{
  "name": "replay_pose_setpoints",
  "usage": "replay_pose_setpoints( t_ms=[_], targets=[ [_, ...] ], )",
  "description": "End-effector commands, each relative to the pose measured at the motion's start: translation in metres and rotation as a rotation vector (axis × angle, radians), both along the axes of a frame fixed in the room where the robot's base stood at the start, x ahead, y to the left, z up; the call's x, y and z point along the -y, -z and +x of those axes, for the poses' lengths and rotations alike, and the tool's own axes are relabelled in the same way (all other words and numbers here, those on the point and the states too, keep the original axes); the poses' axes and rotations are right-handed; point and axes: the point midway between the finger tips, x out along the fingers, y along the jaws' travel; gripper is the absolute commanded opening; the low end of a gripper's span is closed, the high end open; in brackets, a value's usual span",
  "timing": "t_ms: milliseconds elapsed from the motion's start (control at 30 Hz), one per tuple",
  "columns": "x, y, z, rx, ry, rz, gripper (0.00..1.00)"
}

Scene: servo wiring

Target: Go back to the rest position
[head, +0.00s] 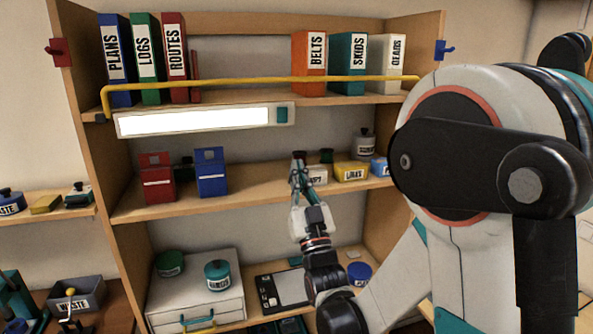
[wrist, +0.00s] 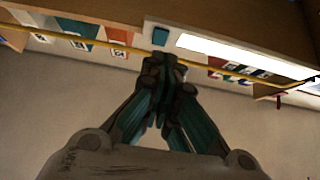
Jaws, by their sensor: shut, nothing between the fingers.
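My gripper (head: 299,158) is raised in front of the middle shelf of the wooden shelf unit, pointing upward. Its teal fingers are shut and hold nothing. In the wrist view my gripper (wrist: 168,75) shows from behind, with its fingers together below the lit lamp bar (wrist: 235,55). My arm reaches from the right side of the head view, and its large upper joint hides the right part of the unit.
The lamp bar (head: 200,119) hangs under the top shelf, which holds binders behind a yellow rail (head: 250,81). Red (head: 157,180) and blue (head: 211,172) boxes stand left of my gripper. Small labelled bins, including a yellow one (head: 351,171), stand to its right. A white drawer box (head: 195,295) sits below.

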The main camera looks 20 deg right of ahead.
Motion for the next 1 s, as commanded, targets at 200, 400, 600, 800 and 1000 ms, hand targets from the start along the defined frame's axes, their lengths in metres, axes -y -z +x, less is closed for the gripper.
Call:
replay_pose_setpoints(
  t_ms=[200, 400, 600, 800, 1000],
  targets=[
    [0.000, 0.000, 0.000, -0.004, 0.000, 0.000, 0.00],
    [0.000, 0.015, 0.006, -0.123, 0.000, 0.000, 0.00],
    [0.000, 0.053, 0.006, -0.385, -0.001, -0.001, 0.00],
    [0.000, 0.103, -0.017, -0.656, -0.001, -0.001, 0.00],
    [0.001, 0.162, -0.063, -0.925, -0.001, -0.001, 0.00]
  ],
)
